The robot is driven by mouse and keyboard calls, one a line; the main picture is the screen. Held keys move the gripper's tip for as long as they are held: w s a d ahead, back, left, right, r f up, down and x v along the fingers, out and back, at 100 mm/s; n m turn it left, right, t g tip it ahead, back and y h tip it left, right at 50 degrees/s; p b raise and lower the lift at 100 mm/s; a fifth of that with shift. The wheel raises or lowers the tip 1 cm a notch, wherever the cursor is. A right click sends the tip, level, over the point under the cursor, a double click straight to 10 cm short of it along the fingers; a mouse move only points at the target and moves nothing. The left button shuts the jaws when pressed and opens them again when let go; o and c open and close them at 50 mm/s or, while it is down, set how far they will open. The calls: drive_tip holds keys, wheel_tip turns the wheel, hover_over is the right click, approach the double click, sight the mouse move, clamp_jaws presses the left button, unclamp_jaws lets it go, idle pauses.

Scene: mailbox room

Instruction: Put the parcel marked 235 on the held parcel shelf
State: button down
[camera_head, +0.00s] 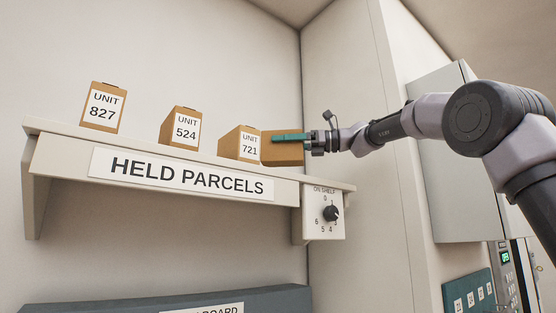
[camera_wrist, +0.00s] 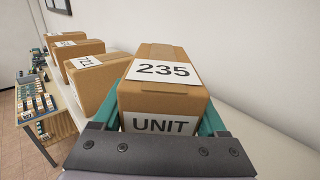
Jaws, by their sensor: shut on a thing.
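The parcel marked 235 (camera_wrist: 162,98) is a brown box with a white UNIT 235 label, filling the middle of the wrist view. My gripper (camera_head: 290,138) has teal fingers and is shut on this parcel, one finger along each side. In the head view the parcel (camera_head: 283,154) is at the right end of the held parcel shelf (camera_head: 75,150), just right of the parcel marked 721. I cannot tell whether its underside touches the shelf top. The shelf carries a HELD PARCELS sign.
Parcels marked 827 (camera_head: 103,108), 524 (camera_head: 180,128) and 721 (camera_head: 240,144) stand on the shelf. A dial marked ON SHELF (camera_head: 330,213) is on the shelf's right end. A wall lies behind. A grey box-like top (camera_head: 60,304) is below.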

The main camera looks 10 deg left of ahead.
sight(284, 164)
drive_tip(key=shift+f, duration=2)
drive_tip(key=shift+f, duration=0.15)
unclamp_jaws()
drive_tip(key=d, duration=1.2)
drive_tip(key=shift+w, duration=0.3)
